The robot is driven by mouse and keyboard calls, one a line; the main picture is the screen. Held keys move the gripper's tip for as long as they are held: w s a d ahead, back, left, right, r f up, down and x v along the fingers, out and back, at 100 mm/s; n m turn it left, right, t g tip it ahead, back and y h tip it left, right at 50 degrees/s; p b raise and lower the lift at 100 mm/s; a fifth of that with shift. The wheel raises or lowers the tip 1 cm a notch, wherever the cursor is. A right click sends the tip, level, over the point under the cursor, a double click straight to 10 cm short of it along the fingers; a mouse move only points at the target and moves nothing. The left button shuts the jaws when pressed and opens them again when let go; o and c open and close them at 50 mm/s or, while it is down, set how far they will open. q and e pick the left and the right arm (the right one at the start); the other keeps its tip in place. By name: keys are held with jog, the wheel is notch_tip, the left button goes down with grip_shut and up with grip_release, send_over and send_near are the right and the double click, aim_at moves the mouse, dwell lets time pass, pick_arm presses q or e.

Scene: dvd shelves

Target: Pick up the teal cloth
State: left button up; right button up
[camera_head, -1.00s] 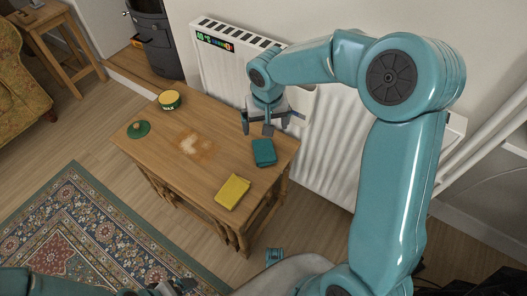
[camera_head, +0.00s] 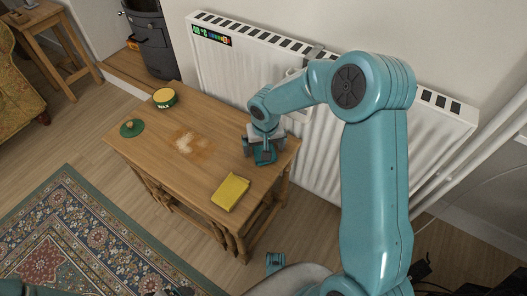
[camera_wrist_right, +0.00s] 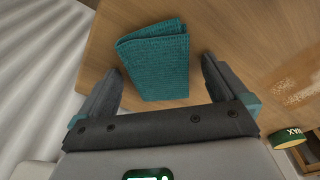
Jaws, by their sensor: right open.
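The teal cloth (camera_head: 264,156) lies folded on the wooden table (camera_head: 147,150), near its right end. In the right wrist view the cloth (camera_wrist_right: 155,62) lies flat, just beyond and partly between the two fingers. My right gripper (camera_head: 262,152) is over the cloth, and it partly hides it in the head view. In the right wrist view the right gripper (camera_wrist_right: 160,85) is open, one finger on each side of the cloth's near end, with nothing held. My left gripper (camera_head: 176,292) shows only as a small part at the bottom edge, too little to judge its jaws.
A yellow cloth (camera_head: 230,192) lies near the table's front right. A pale powdery stain (camera_head: 190,143) marks the middle. A white radiator (camera_head: 330,150) stands close behind the table.

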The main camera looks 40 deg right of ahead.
jog(key=shift+r, duration=0.1)
jog(key=c, duration=1.2)
notch_tip(320, 180, up, 20)
jog(key=p, duration=0.6)
jog(key=shift+p, duration=0.35)
